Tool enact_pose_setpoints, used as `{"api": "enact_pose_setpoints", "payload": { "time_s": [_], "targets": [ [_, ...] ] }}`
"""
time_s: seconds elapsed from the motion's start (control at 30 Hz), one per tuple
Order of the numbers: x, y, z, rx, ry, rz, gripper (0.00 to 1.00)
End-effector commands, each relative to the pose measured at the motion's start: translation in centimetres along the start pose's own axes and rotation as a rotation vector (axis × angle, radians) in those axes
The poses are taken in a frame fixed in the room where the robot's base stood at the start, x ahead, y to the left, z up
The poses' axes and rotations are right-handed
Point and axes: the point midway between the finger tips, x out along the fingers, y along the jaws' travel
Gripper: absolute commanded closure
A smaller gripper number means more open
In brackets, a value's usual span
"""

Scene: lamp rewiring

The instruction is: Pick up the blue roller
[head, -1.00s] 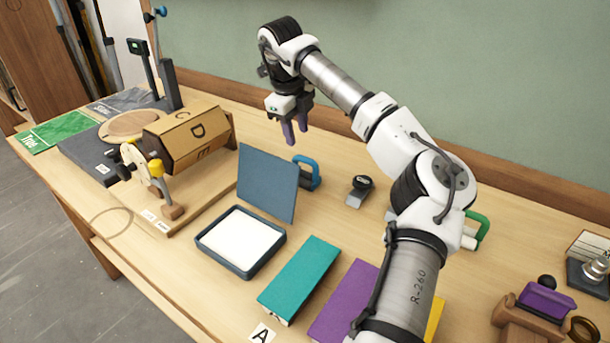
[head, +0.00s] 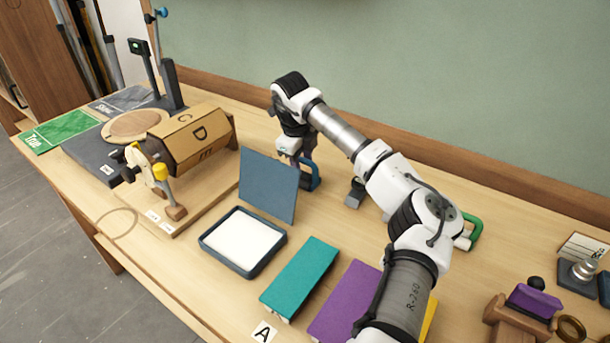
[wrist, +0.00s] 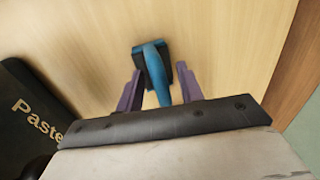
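In the wrist view the blue roller (wrist: 154,68) has a dark head and a blue handle that reaches back between my fingers. My gripper (wrist: 158,80) is open, with one purple finger on each side of the handle and a gap visible at each side. In the head view my gripper (head: 300,162) is low, at the roller, and my fingers partly overlap it.
The blue lid (head: 268,184) stands upright just in front of the roller, behind the white-filled tray (head: 242,241). A small dark tool (head: 355,193) lies to the right. A black "Paste" container (wrist: 33,113) is at the wrist view's left. The wall is close behind.

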Motion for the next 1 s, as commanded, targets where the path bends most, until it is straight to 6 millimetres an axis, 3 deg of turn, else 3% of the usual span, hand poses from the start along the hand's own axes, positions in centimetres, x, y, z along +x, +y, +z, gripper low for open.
{"api": "enact_pose_setpoints", "payload": {
  "time_s": [0.07,0.33,0.77,1.0],
  "targets": [
    [0.0,0.0,0.0,0.000,0.000,0.000,0.64],
    [0.0,0.0,0.0,0.000,0.000,0.000,0.99],
    [-0.1,0.0,0.0,0.000,0.000,0.000,1.00],
    [-1.6,-0.4,0.0,0.001,0.001,-0.003,1.00]
  ]
}}
